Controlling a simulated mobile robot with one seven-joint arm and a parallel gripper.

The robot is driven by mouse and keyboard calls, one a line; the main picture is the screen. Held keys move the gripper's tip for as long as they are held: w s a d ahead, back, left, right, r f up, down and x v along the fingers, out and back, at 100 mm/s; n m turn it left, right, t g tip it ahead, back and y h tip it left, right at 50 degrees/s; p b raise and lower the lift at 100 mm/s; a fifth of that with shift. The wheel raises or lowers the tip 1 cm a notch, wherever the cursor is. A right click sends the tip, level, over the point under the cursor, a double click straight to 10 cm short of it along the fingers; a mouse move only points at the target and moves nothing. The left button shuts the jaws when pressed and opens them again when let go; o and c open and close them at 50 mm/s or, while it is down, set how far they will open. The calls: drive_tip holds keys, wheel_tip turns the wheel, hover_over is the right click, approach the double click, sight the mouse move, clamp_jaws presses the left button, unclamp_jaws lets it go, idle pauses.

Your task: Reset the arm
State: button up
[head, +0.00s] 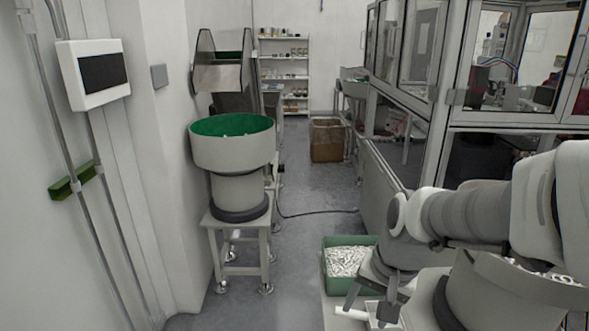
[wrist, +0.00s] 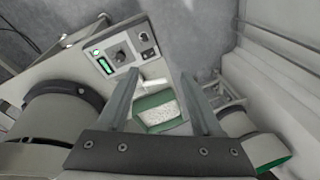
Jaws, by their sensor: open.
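My arm reaches in from the lower right of the head view, bent downward at the wrist. My gripper (wrist: 160,78) shows in the wrist view with its two grey fingers spread apart and nothing between the tips. In the head view the gripper is small and partly hidden by my own arm. A green bin (head: 331,258) filled with small white parts stands beside the gripper in the head view. The bin (wrist: 139,104) also shows between the fingers in the wrist view, apart from them and beyond them.
A bowl feeder (head: 232,160) with a green inside stands on a small stand at the left. A glazed enclosure (head: 440,110) runs along the right. A cardboard box (head: 327,142) and shelves (head: 284,65) stand at the back. The aisle floor between is mostly clear, with a cable across it.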

drive_tip(key=s+d+r+n+t+h, duration=0.1)
drive_tip(key=s+r+n+t, duration=0.2)
drive_tip(key=s+r+n, duration=0.2)
drive_tip(key=shift+s+d+r, duration=0.15)
drive_tip(key=shift+s+r, duration=1.75)
drive_tip(key=shift+s, duration=0.7)
